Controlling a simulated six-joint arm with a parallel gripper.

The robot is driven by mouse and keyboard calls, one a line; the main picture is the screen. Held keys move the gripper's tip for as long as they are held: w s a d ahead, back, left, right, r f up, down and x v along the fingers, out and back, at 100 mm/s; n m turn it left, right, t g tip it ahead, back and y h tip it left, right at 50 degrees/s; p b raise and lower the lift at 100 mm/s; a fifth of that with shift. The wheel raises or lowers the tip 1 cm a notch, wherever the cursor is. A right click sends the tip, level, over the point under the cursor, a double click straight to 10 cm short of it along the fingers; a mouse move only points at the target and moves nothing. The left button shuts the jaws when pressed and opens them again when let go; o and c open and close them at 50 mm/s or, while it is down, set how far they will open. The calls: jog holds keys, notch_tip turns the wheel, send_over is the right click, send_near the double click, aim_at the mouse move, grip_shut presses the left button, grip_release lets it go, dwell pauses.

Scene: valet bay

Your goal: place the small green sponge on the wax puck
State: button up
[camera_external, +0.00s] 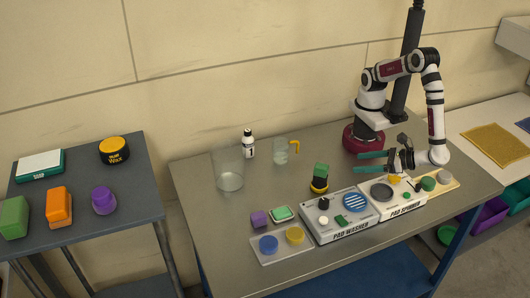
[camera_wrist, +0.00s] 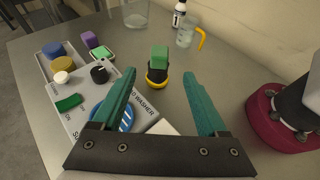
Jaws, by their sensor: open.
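A small green sponge (camera_external: 320,169) sits on top of a black-and-yellow wax puck (camera_external: 319,186) on the grey bench. In the wrist view the green sponge (camera_wrist: 160,56) rests on the wax puck (camera_wrist: 157,77) and looks upright. My gripper (camera_external: 358,163) has teal fingers spread wide, with nothing between them. It is to the right of the sponge and apart from it. In the wrist view the sponge and puck show beyond the gap between the fingertips. The sponge covers much of the puck's top.
A pad washer (camera_external: 336,222) and pad spinner (camera_external: 400,205) stand in front. A tray (camera_external: 268,257) holds blue and yellow pucks. A purple block (camera_external: 259,219) and green-topped dish (camera_external: 282,214) are nearby. A clear container (camera_external: 229,170), bottle (camera_external: 249,145) and mug (camera_external: 281,150) stand behind.

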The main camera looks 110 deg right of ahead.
jog(key=w+d+r+m+g, duration=0.2)
jog(key=d+r+m+g, duration=0.2)
jog(key=d+m+g, duration=0.35)
jog(key=s+d+r+m+y, duration=0.1)
jog(key=s+d+m+y, duration=0.2)
jog(key=m, duration=0.5)
jog(key=s+d+r+m+g+y, duration=0.1)
jog(key=s+d+r+m+y, duration=0.1)
jog(key=d+m+y, duration=0.2)
jog(key=s+d+r+m+g+y, duration=0.1)
jog(key=s+d+r+m+y, duration=0.1)
jog(key=d+m, duration=0.5)
jog(key=s+m+y, duration=0.1)
jog(key=m+y, duration=0.1)
jog(key=m, duration=0.4)
jog(key=shift+s+r, duration=0.15)
jog(key=shift+s, duration=0.2)
